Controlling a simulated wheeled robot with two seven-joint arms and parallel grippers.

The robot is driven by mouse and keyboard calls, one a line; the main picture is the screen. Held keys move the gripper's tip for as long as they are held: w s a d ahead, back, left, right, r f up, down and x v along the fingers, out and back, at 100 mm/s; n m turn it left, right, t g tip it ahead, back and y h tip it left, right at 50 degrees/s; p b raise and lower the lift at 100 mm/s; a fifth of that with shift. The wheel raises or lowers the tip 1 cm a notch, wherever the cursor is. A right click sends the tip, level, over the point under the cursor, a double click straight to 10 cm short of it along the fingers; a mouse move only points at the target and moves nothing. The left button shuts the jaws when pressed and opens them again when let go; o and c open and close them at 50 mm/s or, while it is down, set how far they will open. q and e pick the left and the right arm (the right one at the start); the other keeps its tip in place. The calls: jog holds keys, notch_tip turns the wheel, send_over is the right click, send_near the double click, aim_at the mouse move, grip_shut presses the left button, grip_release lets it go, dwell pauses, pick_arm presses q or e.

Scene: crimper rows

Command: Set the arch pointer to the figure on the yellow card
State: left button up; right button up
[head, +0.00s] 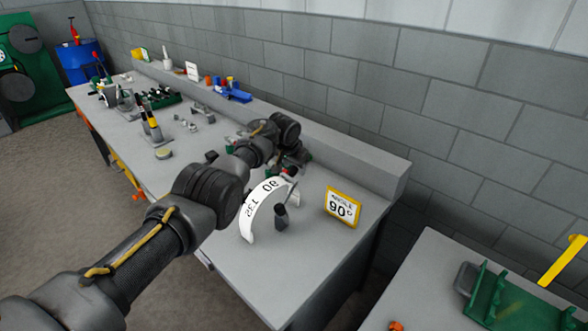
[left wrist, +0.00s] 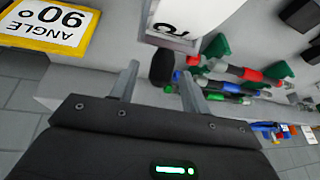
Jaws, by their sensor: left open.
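The yellow-edged card (head: 342,207) stands on the near end of the bench and reads ANGLE 90°; it also shows in the left wrist view (left wrist: 48,24). Left of it is the white arch (head: 253,216) with black figures, partly covered by my arm; a piece of it shows in the left wrist view (left wrist: 188,18). A dark upright knob (head: 281,214) stands by the arch. My left gripper (left wrist: 159,70) is open, with a dark rounded piece (left wrist: 162,66) between or just beyond its fingers; contact is unclear. The pointer's reading cannot be made out. My right gripper is out of view.
Tools with red, blue and green parts (left wrist: 240,75) lie in green holders behind the arch. Further along the bench (head: 325,265) are several small items and a blue piece (head: 235,95). A second table with a green rack (head: 515,305) stands at right.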

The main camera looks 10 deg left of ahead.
pick_arm(q)
jog(key=shift+w+f, duration=0.1)
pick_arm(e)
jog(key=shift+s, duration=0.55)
pick_arm(q)
jog(key=shift+c, duration=0.4)
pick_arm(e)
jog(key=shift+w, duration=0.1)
pick_arm(q)
grip_shut()
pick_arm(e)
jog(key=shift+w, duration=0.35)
pick_arm(q)
jog(key=shift+a+r+p, duration=0.1)
jog(key=shift+r+p, duration=0.1)
jog(key=shift+p, duration=0.15)
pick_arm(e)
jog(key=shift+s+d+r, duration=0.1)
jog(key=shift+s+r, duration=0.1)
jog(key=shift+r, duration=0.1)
